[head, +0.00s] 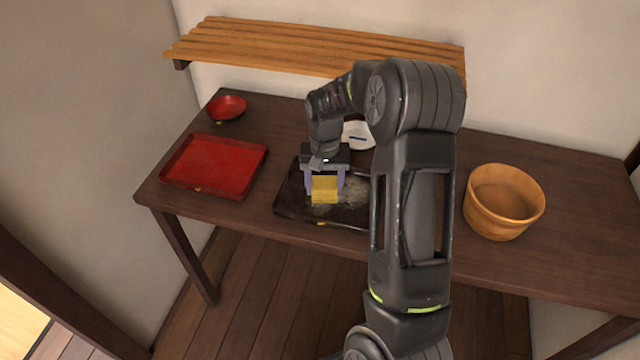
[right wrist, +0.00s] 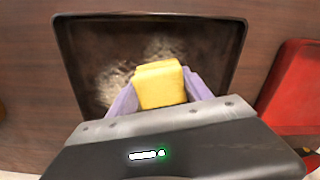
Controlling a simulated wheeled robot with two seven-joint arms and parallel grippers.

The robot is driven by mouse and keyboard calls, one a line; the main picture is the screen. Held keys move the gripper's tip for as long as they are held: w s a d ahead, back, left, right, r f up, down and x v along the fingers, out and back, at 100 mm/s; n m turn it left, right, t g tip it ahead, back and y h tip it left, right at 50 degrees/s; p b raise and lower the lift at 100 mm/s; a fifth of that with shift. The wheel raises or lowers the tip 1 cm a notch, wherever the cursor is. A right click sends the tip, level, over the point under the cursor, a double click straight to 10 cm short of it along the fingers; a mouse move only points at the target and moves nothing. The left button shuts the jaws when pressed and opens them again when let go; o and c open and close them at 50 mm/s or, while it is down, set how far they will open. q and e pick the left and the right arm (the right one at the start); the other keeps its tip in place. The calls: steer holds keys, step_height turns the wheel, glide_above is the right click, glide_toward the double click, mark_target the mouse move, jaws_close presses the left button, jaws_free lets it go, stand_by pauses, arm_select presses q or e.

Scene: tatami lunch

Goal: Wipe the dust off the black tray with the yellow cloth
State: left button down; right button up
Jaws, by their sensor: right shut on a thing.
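The black tray (head: 290,205) lies on the dark wooden table, its right part hidden behind my right arm in the head view. It also shows in the right wrist view (right wrist: 215,50), with pale dust (right wrist: 115,80) in patches on its floor. My right gripper (head: 325,186) is over the tray, pointing down. It is shut on the yellow cloth (head: 324,190), a folded block between the purple fingers. The cloth also shows in the right wrist view (right wrist: 159,85). Dust (head: 352,194) lies right beside the cloth. I cannot tell whether the cloth touches the tray. My left gripper is not in view.
A red tray (head: 215,165) stands left of the black tray, with a red bowl (head: 227,107) behind it. A white dish (head: 357,135) is partly hidden behind my arm. A wooden tub (head: 503,203) stands at right. A slatted shelf (head: 270,45) hangs above the table's back.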

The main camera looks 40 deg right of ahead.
steer(key=shift+s+d, duration=0.75)
steer(key=shift+s, duration=0.3)
steer(key=shift+r, duration=0.1)
steer(key=shift+s+d+f, duration=0.1)
steer(key=shift+s+d, duration=0.4)
steer(key=shift+s, duration=0.25)
steer(key=shift+s+d+f, duration=0.1)
steer(key=shift+s+d, duration=0.35)
steer(key=shift+s, duration=0.3)
steer(key=shift+s+d, duration=0.55)
steer(key=shift+s, duration=0.2)
steer(key=shift+s+d, duration=0.5)
steer(key=shift+s, duration=0.25)
steer(key=shift+w+d+r, duration=0.1)
